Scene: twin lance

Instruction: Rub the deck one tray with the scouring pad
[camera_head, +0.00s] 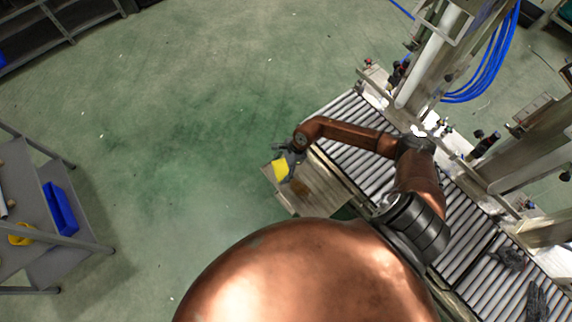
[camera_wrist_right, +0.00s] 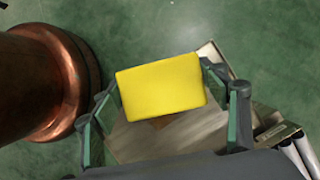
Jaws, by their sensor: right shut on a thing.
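A yellow scouring pad (camera_wrist_right: 162,84) sits between the fingers of my right gripper (camera_wrist_right: 165,100) in the right wrist view. The gripper is shut on it. In the head view the pad (camera_head: 281,169) shows at the end of my copper right arm, with the right gripper (camera_head: 284,163) beside it. Below the pad is a flat, pale tray-like surface (camera_wrist_right: 190,135) with a brown patch; it also shows in the head view (camera_head: 318,203). I cannot tell whether the pad touches it. My left gripper is not in view.
A roller conveyor (camera_head: 345,150) runs along the right, with metal posts and blue hoses (camera_head: 492,70) above it. A grey shelf cart with a blue bin (camera_head: 60,208) stands at the left. The green floor between is clear.

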